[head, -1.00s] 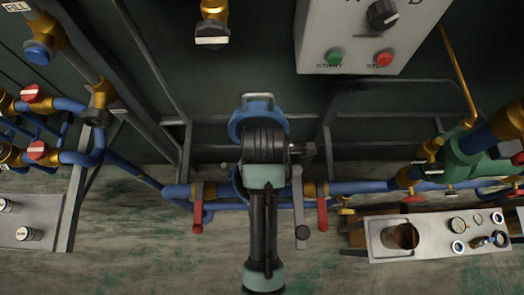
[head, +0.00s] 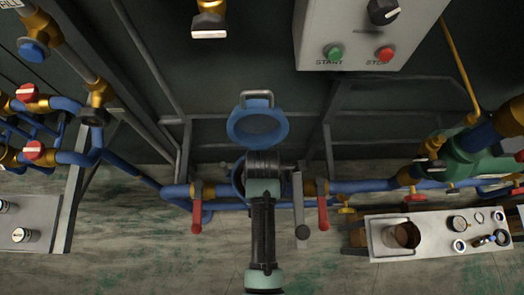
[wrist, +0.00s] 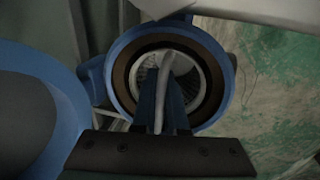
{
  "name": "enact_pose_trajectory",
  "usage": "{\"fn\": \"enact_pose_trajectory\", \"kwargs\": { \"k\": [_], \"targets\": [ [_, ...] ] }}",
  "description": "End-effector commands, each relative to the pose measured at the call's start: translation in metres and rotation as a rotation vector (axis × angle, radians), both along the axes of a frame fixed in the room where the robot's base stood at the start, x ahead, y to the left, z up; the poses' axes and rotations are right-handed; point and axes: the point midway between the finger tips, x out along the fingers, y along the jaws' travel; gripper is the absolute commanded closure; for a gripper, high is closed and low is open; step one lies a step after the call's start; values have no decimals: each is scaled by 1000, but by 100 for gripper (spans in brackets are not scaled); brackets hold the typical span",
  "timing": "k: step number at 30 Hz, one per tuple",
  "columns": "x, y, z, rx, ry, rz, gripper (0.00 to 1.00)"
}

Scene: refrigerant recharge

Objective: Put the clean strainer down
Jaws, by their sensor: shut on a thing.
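My gripper (wrist: 168,85) is shut on the light curved handle of the strainer. The strainer (wrist: 197,93), a pale mesh basket, shows within the round opening of the blue housing (wrist: 112,82) with its brown inner ring; I cannot tell how deep it sits. In the head view, my arm covers the strainer, my gripper and most of the blue housing (head: 236,178). The housing's blue round lid (head: 240,128) stands open behind it, with a grey handle on top; it also shows at the left of the wrist view (wrist: 60,90).
Red-handled valves (head: 197,215) and (head: 323,212) flank the housing on the blue pipe. A grey bar (head: 299,195) stands just right of it. A control box (head: 365,30) hangs above.

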Motion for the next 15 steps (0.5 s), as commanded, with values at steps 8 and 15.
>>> {"fn": "enact_pose_trajectory", "kwargs": {
  "k": [8, 15],
  "targets": [
    [0, 0, -3, 0, 0, 0, 63],
    [0, 0, -2, 0, 0, 0, 60]
  ]
}}
